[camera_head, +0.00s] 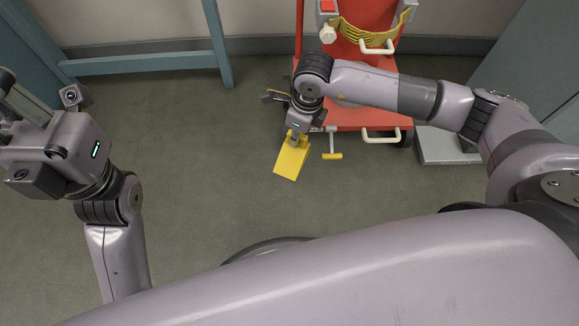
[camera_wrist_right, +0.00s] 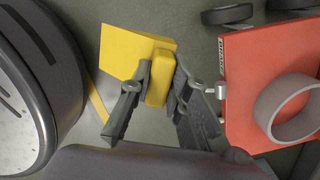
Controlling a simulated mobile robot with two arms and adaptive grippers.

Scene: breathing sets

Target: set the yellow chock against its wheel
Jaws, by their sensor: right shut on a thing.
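The yellow chock (camera_head: 291,160) is a wedge-like block with a raised grip, just above or on the floor in front of the red trolley (camera_head: 366,116). My right gripper (camera_head: 296,138) is shut on the chock's grip. The right wrist view shows the two fingers (camera_wrist_right: 160,84) on either side of that grip, with the chock's broad yellow face (camera_wrist_right: 130,48) beyond. A dark wheel (camera_head: 405,138) shows at the trolley's right front; its left front wheel is mostly hidden by my arm. Dark wheels (camera_wrist_right: 228,14) also show in the wrist view. My left gripper is raised at the left; its fingertips are not clear.
A yellow-ended pedal (camera_head: 332,156) sticks out at the trolley's front, right of the chock. A grey base plate (camera_head: 446,146) lies right of the trolley. A blue-grey frame (camera_head: 145,64) stands at the back left. The floor at centre left is clear.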

